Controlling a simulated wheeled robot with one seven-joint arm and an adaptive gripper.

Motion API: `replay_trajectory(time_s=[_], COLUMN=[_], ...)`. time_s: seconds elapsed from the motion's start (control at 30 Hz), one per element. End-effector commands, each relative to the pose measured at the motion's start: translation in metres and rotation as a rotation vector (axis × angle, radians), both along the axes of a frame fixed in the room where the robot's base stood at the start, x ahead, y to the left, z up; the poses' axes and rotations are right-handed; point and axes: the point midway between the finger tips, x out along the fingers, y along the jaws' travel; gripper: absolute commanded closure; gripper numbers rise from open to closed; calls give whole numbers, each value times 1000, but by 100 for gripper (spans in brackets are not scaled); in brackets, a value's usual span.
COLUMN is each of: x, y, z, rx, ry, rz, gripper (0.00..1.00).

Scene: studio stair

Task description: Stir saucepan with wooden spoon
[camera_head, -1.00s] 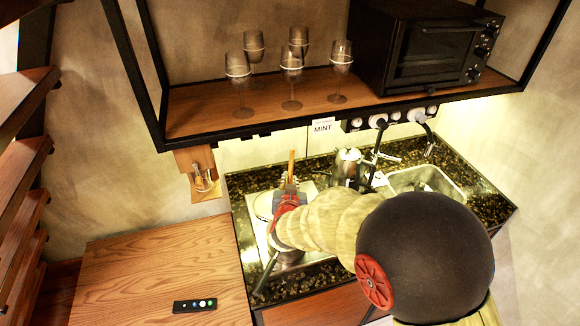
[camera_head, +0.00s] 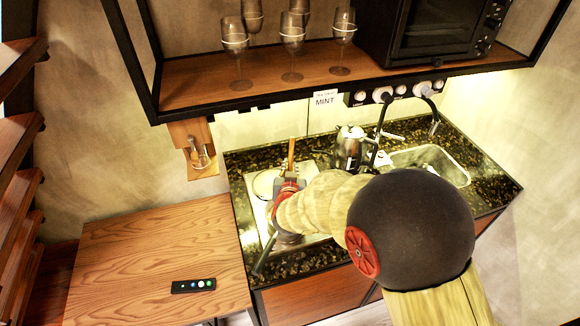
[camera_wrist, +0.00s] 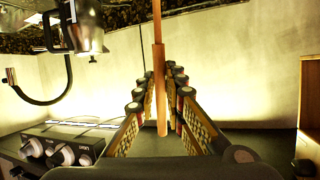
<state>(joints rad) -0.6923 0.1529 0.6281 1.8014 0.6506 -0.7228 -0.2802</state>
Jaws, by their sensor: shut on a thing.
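The wooden spoon's handle (camera_head: 291,154) rises upright above my gripper (camera_head: 287,187) in the head view. In the wrist view my gripper (camera_wrist: 160,103) is shut on the wooden spoon (camera_wrist: 158,65), with its fingers on both sides of the handle. The spoon's lower end is out of sight. The saucepan (camera_head: 289,239) sits on the hob at the front, below my gripper, with its dark handle (camera_head: 264,255) pointing to the front left. My gripper and arm hide most of it, so I cannot tell whether the spoon is inside it.
A metal kettle (camera_head: 350,147) stands right of the gripper, also in the wrist view (camera_wrist: 82,27). A sink (camera_head: 440,160) is further right. The shelf (camera_head: 200,85) with glasses and an oven (camera_head: 425,35) overhangs the counter. A wooden table (camera_head: 150,255) holds a remote (camera_head: 194,285).

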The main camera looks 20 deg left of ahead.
Motion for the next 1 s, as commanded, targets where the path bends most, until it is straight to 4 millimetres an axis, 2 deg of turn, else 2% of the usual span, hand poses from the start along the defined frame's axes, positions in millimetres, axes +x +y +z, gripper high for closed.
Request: replay_trajectory(time_s=[0.03, 0.6, 0.8, 1.0], x=[0, 0, 0, 0], y=[0, 0, 0, 0], z=[-8, -59, -67, -67], rx=[0, -1, -1, -1], ry=[0, 0, 0, 0], rz=[0, 0, 1, 0], gripper=[100, 100, 100, 100])
